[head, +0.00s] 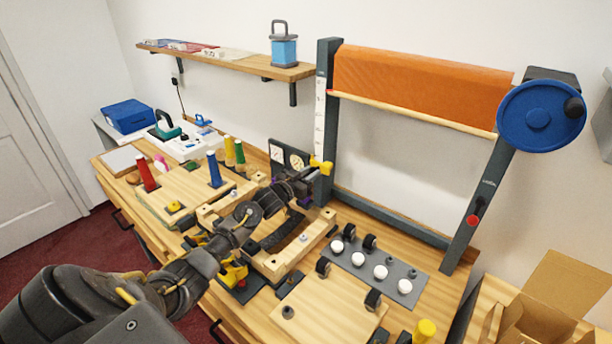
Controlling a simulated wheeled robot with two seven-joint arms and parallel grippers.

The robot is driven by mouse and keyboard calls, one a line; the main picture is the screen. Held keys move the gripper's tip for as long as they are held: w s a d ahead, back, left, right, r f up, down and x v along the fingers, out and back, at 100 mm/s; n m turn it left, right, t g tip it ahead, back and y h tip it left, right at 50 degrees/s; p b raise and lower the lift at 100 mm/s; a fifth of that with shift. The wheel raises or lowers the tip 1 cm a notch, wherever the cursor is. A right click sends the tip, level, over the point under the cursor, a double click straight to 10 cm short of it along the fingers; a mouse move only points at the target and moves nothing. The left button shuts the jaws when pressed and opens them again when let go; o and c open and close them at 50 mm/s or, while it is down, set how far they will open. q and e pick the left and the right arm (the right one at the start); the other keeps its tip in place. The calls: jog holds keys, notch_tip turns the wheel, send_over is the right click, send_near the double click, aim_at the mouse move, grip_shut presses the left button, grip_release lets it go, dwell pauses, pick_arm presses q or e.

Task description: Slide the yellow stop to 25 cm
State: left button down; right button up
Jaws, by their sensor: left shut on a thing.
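The yellow stop (321,164) sits low on the left upright post (326,120) of the frame, beside a white scale strip (319,115). The scale's numbers are too small to read. My left gripper (311,176) reaches in from the lower left, at the end of its dark arm, and is shut on the yellow stop. Its fingertips are small and partly merged with the stop in this view. My right gripper is not in view.
An orange roll of cloth (420,85) hangs across the frame, with a blue wheel (541,116) at its right end. A wooden clamp frame (292,257) lies under my left arm. A grey board with white knobs (405,286) is to the right. An open cardboard box (545,310) stands lower right.

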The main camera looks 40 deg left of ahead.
pick_arm(q)
jog(key=shift+r, duration=0.1)
jog(key=c, duration=1.2)
grip_release()
jog(key=shift+s+f, duration=0.2)
jog(key=shift+s, duration=0.05)
jog(key=s+b, duration=0.2)
jog(key=s, duration=0.8)
jog(key=shift+s+a+b, duration=0.15)
jog(key=shift+a+b, duration=0.2)
jog(key=shift+b, duration=0.05)
jog(key=shift+r, duration=0.1)
